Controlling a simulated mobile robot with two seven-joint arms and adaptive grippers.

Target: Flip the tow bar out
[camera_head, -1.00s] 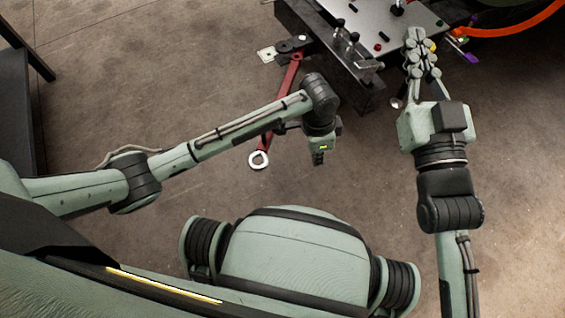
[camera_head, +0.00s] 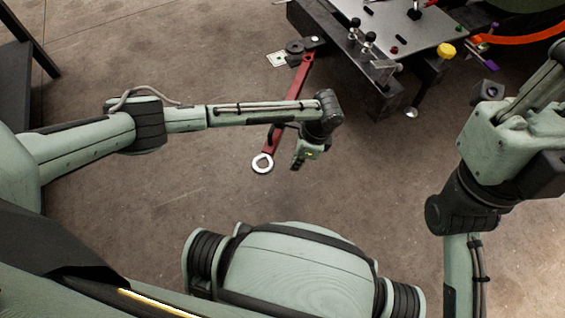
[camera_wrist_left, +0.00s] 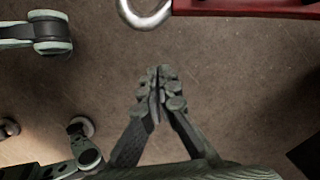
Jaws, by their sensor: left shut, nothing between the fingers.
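The tow bar (camera_head: 290,102) is a red bar with a pale metal ring (camera_head: 262,163) at its near end. It reaches from the dark cart's left corner out over the floor. My left gripper (camera_head: 297,163) is just right of the ring, pointing down. In the left wrist view the ring (camera_wrist_left: 145,14) and red bar (camera_wrist_left: 245,8) lie at the top edge, and my left gripper (camera_wrist_left: 160,76) is shut and empty, apart from them in the picture. My right gripper (camera_head: 543,80) is at the right edge; its fingertips are cut off.
The dark cart (camera_head: 340,60) with a grey top plate (camera_head: 425,28), knobs and clamps stands at the top right. A dark frame (camera_head: 15,90) stands at the left. The floor (camera_head: 190,70) between is clear.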

